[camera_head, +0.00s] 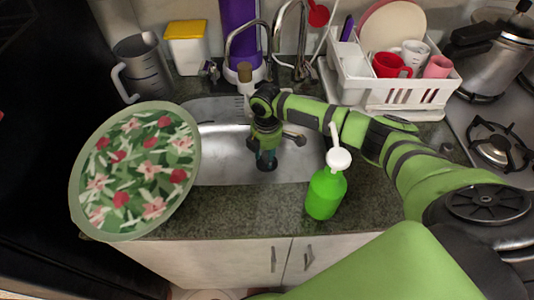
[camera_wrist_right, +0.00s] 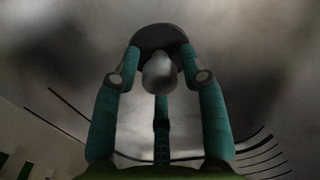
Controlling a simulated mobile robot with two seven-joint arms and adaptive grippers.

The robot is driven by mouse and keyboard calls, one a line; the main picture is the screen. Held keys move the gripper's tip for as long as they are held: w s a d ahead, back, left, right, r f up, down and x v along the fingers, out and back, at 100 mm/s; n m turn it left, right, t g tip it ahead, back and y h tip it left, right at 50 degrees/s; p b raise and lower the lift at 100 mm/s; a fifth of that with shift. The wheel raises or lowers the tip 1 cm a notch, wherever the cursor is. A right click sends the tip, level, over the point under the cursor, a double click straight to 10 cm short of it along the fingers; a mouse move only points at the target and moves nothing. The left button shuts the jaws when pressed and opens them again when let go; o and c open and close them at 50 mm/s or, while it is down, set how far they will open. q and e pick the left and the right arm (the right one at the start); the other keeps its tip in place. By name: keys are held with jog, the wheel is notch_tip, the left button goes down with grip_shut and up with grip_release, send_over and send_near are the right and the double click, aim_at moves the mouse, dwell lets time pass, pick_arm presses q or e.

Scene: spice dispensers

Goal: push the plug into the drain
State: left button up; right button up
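The sink (camera_head: 220,150) is a metal basin set in the dark stone counter. My right gripper (camera_head: 266,160) points down into the sink below the faucets. In the right wrist view, its teal fingers (camera_wrist_right: 161,75) bend inward around the plug, a dark disc (camera_wrist_right: 160,37) with a rounded grey knob (camera_wrist_right: 158,75). Two fingertips meet the disc's sides; the third finger stands below the knob. The gripper appears shut on the plug. The drain cannot be made out, and the head view hides the plug behind the gripper. My left gripper is not in view.
A green soap bottle (camera_head: 326,192) stands right of the sink near the front edge. A floral plate (camera_head: 140,170) is at the left. Two faucets (camera_head: 247,40) rise behind the sink. A white dish rack (camera_head: 395,95) and stove (camera_head: 500,145) are at the right.

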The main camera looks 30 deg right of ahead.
aim_at(267, 154)
jog(key=shift+r, duration=0.1)
notch_tip(267, 154, up, 7)
jog(key=shift+r, duration=0.2)
dwell(0.5)
